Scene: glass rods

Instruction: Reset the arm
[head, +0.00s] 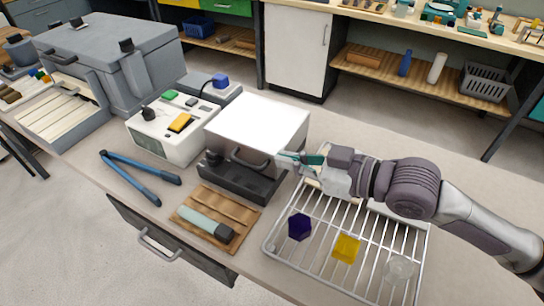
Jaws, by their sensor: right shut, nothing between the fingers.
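My right arm reaches in from the right, above the wire rack (272,238). Its gripper (290,157) is shut and empty, with teal fingertips pointing left. In the picture the fingertips overlap the front right side of the white-topped metal box (258,118), near its handle; I cannot tell whether they touch it. My left gripper is not in view.
The rack holds a purple block (299,227), a yellow block (346,248) and a clear piece (399,269). Bare bench shows at right.

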